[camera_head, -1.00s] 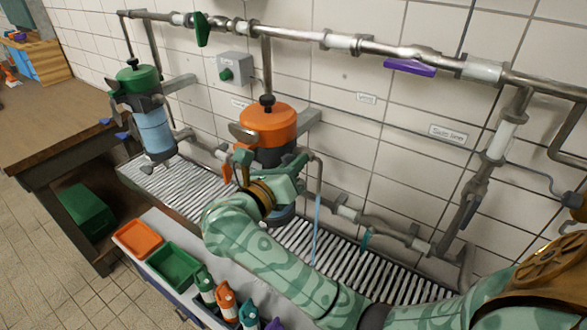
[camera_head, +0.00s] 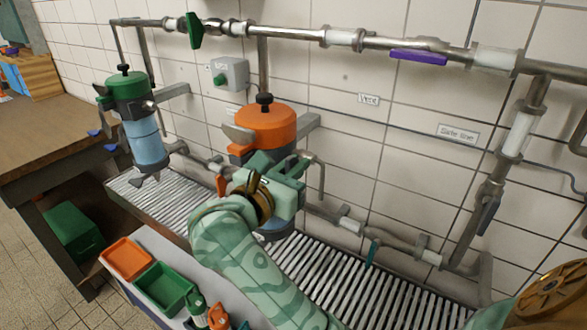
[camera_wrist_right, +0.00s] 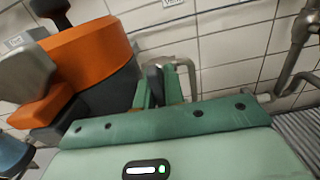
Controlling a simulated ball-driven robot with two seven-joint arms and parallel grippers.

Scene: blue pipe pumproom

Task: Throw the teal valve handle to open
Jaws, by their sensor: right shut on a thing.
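The teal valve handle (camera_head: 373,252) hangs down crosswise from the low pipe at the right, below the wall pipes. My right gripper (camera_head: 280,167) is away from it, up and to the left, beside the orange-topped filter housing (camera_head: 265,125). In the right wrist view its green fingers (camera_wrist_right: 158,93) are shut on a small dark lever (camera_wrist_right: 155,72) in front of the bent spout (camera_wrist_right: 187,72). Most of the lever is hidden by the fingers. My left gripper is not in view.
A purple handle (camera_head: 418,56) and a green handle (camera_head: 194,30) sit on the upper pipe. A green-topped housing (camera_head: 125,88) stands left. A slatted drain grate (camera_head: 345,290) runs below. Orange (camera_head: 127,259) and green (camera_head: 165,288) trays lie in front.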

